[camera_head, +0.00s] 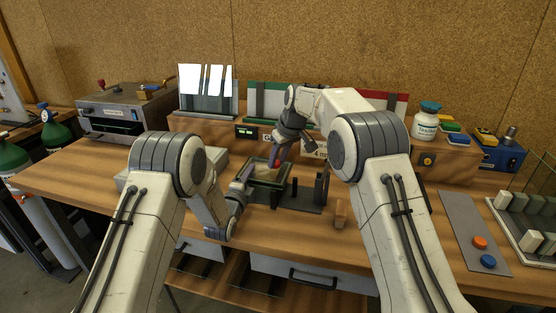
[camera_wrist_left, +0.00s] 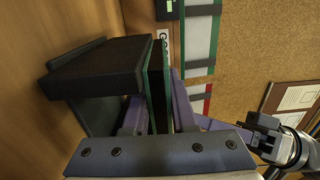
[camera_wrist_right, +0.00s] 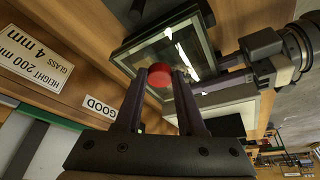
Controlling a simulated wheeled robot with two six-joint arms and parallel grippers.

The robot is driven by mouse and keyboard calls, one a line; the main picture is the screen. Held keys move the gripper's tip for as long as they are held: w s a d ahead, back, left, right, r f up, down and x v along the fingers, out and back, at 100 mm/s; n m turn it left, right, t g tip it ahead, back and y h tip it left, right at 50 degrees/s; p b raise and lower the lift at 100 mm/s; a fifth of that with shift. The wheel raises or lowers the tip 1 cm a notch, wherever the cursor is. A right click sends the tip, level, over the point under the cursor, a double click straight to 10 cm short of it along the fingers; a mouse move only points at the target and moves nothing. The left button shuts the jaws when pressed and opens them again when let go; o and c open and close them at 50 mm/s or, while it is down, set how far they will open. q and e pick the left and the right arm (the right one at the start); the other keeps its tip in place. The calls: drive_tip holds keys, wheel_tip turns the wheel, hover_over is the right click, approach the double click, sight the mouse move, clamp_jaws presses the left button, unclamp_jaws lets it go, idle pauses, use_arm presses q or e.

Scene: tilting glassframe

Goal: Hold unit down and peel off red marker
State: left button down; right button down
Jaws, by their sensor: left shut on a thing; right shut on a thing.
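The unit (camera_head: 272,172), a glass pane in a dark green frame, lies roughly flat on the dark fixture (camera_head: 300,196) on the bench. My left gripper (camera_head: 247,174) is at its left edge. In the left wrist view its fingers (camera_wrist_left: 160,112) are on either side of the green-edged unit (camera_wrist_left: 147,85), shut on it. The red marker (camera_head: 276,162) is round and sits at the unit's glass. My right gripper (camera_head: 279,155) reaches down from above and is shut on it. The right wrist view shows the red marker (camera_wrist_right: 158,84) between the fingertips (camera_wrist_right: 168,76), over the pane.
A small wooden block (camera_head: 340,212) stands right of the fixture. A raised shelf behind carries racks with glass panes (camera_head: 208,90) and a white jar (camera_head: 426,122). A grey panel with orange and blue buttons (camera_head: 473,235) lies at right. The bench front left is clear.

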sight(278, 163)
use_arm(q)
drive_tip(key=shift+f, duration=0.1)
use_arm(e)
drive_tip(key=shift+r, duration=0.1)
drive_tip(key=shift+r, duration=3.4)
use_arm(q)
drive_tip(key=c, duration=0.6)
unclamp_jaws()
drive_tip(key=shift+c, duration=0.2)
